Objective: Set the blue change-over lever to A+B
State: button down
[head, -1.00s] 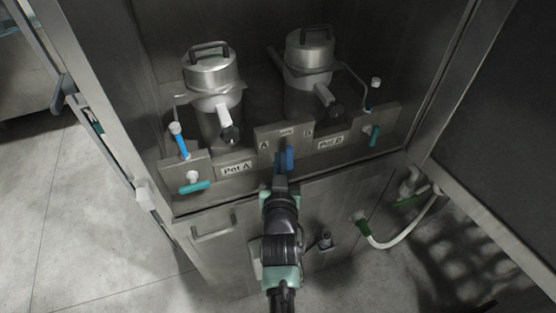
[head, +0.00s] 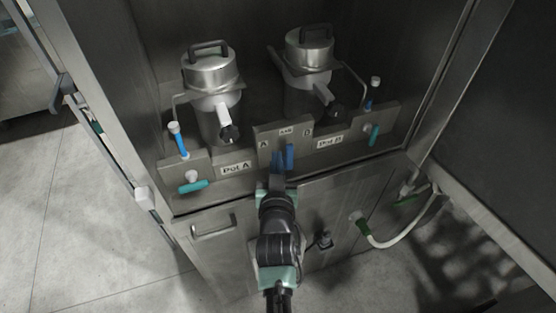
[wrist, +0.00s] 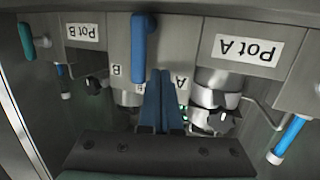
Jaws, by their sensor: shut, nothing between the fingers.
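The blue change-over lever (head: 289,156) is on the grey panel between the A and B marks, below the small middle label (head: 286,131). It looks about upright. In the wrist view, which is upside down, the lever (wrist: 143,48) runs towards the space between A and B. My gripper (head: 277,161) is shut and empty, with its blue fingers just left of the lever in the head view. In the wrist view the fingertips (wrist: 161,75) are beside the lever's end and cover part of the panel. I cannot tell whether they touch it.
Pot A (head: 211,85) and Pot B (head: 308,67) stand behind the panel. Teal valve handles (head: 194,186) (head: 373,135) stick out at both sides. A drawer-like handle (head: 213,227) and a white hose (head: 405,236) are lower down.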

jog(key=shift+s, duration=0.15)
jog(key=s+r+p, duration=0.1)
jog(key=s+p, duration=0.5)
jog(key=s, duration=0.3)
jog(key=shift+s+a+r+p, duration=0.15)
jog(key=shift+s+r+p, duration=0.1)
jog(key=shift+s+p, duration=0.1)
